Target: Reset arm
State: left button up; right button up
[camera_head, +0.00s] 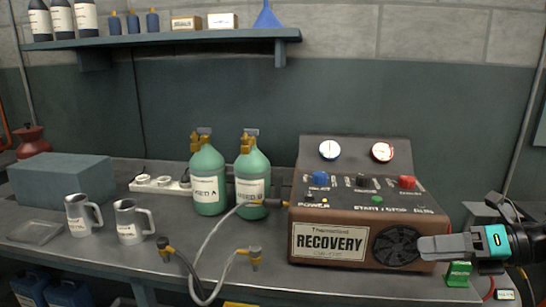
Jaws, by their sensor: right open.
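My right gripper (436,247) comes in from the right edge, in front of the lower right of the brown recovery machine (331,242). It is open and nothing shows between its fingers. Its fingers overlap the machine's round fan grille in the picture; I cannot tell whether they touch it. My left gripper is not in view. Two green cylinders with brass valves, one on the left (207,180) and one on the right (252,178), stand upright left of the machine. A grey hose (212,240) runs from the machine's left side over the bench front.
Two metal mugs (77,216) (128,222) stand at the bench's left front. A blue-grey block (62,182) and a power strip (160,186) lie behind. A green box (459,273) is below my right gripper. A shelf (160,41) with bottles spans the wall.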

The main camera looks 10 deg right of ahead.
jog(key=s+a+f+m+t+h+p, duration=0.1)
jog(key=s+a+f+m+t+h, duration=0.2)
jog(key=f+m, duration=0.75)
jog(key=s+a+f+m+t+h+p, duration=0.15)
jog(key=a+f+m+t+h, duration=0.4)
jog(key=m, duration=0.75)
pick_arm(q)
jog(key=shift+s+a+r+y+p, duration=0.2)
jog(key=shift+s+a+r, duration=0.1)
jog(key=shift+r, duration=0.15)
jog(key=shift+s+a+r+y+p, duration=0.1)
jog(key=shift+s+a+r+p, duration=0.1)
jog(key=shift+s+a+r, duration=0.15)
pick_arm(e)
jog(key=s+a+f+m+g, duration=0.5)
jog(key=s+a+f+m, duration=0.3)
jog(key=a+f+m, duration=0.1)
jog(key=shift+s+a+f+m+h, duration=0.3)
jog(key=shift+a+m+h, duration=0.25)
jog(key=shift+m, duration=0.7)
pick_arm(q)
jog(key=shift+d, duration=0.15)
pick_arm(e)
jog(key=shift+w+a+g, duration=0.1)
jog(key=shift+g, duration=0.15)
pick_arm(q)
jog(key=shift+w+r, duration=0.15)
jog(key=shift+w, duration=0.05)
pick_arm(e)
jog(key=shift+c, duration=0.4)
